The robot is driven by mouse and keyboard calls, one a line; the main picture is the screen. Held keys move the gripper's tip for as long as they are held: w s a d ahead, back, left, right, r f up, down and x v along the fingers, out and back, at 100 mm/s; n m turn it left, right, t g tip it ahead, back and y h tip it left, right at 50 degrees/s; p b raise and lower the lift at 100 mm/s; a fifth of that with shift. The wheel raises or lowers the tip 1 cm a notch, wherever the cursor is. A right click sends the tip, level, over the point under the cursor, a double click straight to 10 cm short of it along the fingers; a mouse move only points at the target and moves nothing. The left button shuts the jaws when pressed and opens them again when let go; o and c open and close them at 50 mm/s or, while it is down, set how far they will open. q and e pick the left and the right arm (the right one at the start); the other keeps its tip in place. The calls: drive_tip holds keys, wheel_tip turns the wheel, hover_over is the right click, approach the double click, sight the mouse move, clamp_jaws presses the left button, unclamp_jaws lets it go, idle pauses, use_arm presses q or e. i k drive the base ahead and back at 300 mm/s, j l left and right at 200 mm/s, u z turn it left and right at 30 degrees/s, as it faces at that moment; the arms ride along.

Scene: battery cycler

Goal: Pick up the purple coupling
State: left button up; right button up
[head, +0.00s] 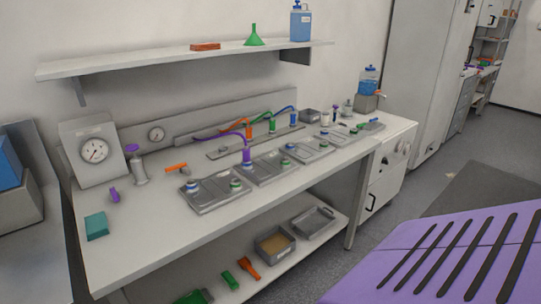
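A purple coupling (247,156) stands upright at the end of a purple hose (218,136), at a grey tray on the workbench. A small loose purple piece (114,195) lies at the left of the bench, near a teal block (96,226). I cannot tell for sure which of the two purple pieces is the named one. Neither of my grippers is in view.
The bench (150,245) carries several grey trays, a gauge box (94,153) and an orange piece (176,168). A wall shelf (130,66) hangs above. A lower shelf (283,273) holds bins. The bench's front left is mostly clear.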

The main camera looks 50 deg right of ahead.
sight(246, 150)
drive_tip(key=z, duration=1.3)
drive_tip(key=i+l+u, duration=0.1)
drive_tip(key=u, duration=0.4)
drive_tip(key=l+u, duration=0.3)
drive_tip(key=u, duration=0.2)
drive_tip(key=l+u, duration=0.2)
drive_tip(key=u, duration=0.25)
drive_tip(key=l+u, duration=0.25)
drive_tip(key=l, duration=0.3)
drive_tip(key=k+l+u, duration=0.1)
drive_tip(key=l+u, duration=0.2)
drive_tip(key=l, duration=0.2)
drive_tip(key=k+l, duration=0.1)
drive_tip(key=l, duration=0.25)
drive_tip(key=l+u, duration=0.15)
drive_tip(key=l, duration=0.2)
drive_tip(key=k+l, duration=0.15)
drive_tip(key=l, duration=0.2)
drive_tip(key=u, duration=0.05)
